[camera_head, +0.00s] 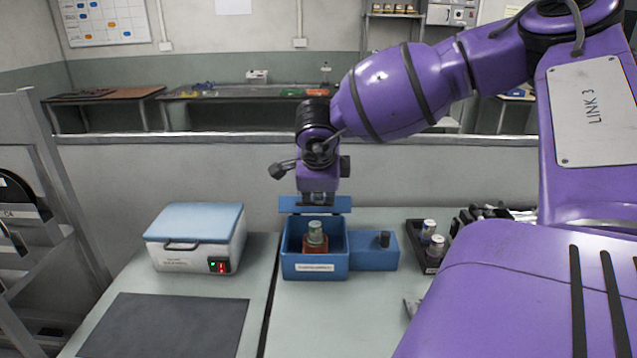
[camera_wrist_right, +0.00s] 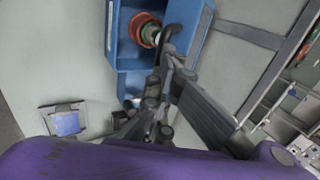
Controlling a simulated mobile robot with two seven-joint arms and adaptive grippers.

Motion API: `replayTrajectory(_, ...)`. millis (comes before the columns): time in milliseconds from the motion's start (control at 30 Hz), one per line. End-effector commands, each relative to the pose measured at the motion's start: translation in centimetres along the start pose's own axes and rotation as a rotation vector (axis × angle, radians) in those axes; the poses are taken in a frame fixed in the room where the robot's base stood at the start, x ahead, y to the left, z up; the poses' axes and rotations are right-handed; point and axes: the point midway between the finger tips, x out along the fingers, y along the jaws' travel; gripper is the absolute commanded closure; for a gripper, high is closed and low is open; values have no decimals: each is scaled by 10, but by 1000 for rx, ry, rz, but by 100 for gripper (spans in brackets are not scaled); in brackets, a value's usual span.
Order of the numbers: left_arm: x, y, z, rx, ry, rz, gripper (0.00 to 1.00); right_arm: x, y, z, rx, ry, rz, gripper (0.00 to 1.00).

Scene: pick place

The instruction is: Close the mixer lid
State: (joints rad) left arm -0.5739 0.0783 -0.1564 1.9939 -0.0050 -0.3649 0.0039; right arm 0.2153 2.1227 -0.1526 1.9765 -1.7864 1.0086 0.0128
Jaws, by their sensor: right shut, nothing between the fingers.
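The blue mixer box (camera_head: 314,260) stands on the table in the middle of the head view. Its lid (camera_head: 290,205) is open, raised at the back edge of the box. A bottle with a green cap (camera_head: 315,231) and reddish body stands inside. My right gripper (camera_head: 318,200) is shut and empty, just above and over the lid; whether it touches the lid is unclear. In the right wrist view the gripper (camera_wrist_right: 172,42) shows over the box (camera_wrist_right: 124,45), with the bottle (camera_wrist_right: 148,30) beyond and the lid (camera_wrist_right: 198,32) at right. My left gripper is out of view.
A white box with a blue lid (camera_head: 195,240) stands at left, behind a dark mat (camera_head: 165,325). A black rack (camera_head: 426,256) with vials is at right of the mixer. My purple right arm covers the right side. Bare table lies before the mixer.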

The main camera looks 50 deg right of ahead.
Motion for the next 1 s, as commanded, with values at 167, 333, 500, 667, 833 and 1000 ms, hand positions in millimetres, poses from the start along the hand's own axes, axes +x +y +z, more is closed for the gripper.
replayTrajectory(167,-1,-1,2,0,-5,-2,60,-1,-3,-1,3,3,-1,76)
replayTrajectory(333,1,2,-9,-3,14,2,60,-1,-4,-1,4,2,-3,74)
replayTrajectory(500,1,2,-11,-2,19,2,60,-1,-4,-1,4,1,-3,74)
replayTrajectory(667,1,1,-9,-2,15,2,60,-2,-4,-1,4,2,-3,74)
replayTrajectory(833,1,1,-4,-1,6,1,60,-2,-4,-1,4,1,-3,74)
replayTrajectory(1000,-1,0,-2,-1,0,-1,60,-7,-1,0,3,0,-3,74)
